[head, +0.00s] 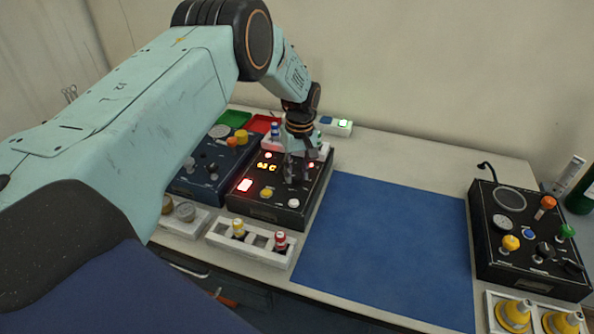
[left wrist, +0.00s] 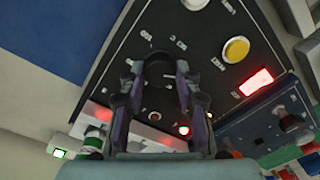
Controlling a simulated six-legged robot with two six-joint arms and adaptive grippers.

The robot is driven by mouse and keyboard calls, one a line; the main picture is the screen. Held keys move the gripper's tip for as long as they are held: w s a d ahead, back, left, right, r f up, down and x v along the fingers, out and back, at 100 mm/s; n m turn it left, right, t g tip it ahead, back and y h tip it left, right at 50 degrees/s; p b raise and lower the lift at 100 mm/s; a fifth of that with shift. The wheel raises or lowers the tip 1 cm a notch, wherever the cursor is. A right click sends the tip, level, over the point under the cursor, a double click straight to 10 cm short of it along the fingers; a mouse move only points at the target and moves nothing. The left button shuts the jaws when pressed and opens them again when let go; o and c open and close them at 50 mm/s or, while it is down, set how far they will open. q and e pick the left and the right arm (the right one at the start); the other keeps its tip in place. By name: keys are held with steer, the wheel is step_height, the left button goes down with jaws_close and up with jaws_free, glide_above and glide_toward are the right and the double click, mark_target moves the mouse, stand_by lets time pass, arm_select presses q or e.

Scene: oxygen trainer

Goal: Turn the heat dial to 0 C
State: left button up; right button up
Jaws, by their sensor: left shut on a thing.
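The black heater panel (head: 270,205) sits on the bench in the head view, with a small amber display (head: 267,167) whose reading is too small to be sure of, ending in C. My left gripper (head: 295,178) reaches down onto the panel's right part. In the left wrist view, its two fingers (left wrist: 160,66) are closed around a dark round knob, the heat dial (left wrist: 158,58). The fingers hide most of the dial and its pointer, so I cannot tell its setting. My right gripper is in neither view.
A lit red button (head: 245,185), a yellow button (head: 266,193) and a white button (head: 293,203) lie close to the gripper. A dark blue panel (head: 205,178) adjoins on the left. A blue mat (head: 385,245) is clear. Another black panel (head: 520,262) stands at right.

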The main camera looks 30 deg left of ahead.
mark_target(299, 175)
arm_select(q)
steer(key=shift+w+r+n, duration=0.15)
steer(key=shift+n, duration=0.15)
steer(key=o, duration=1.1)
steer(key=shift+o, duration=0.2)
step_height(299, 175, up, 12)
steer(key=shift+d, duration=0.15)
stand_by(0.5)
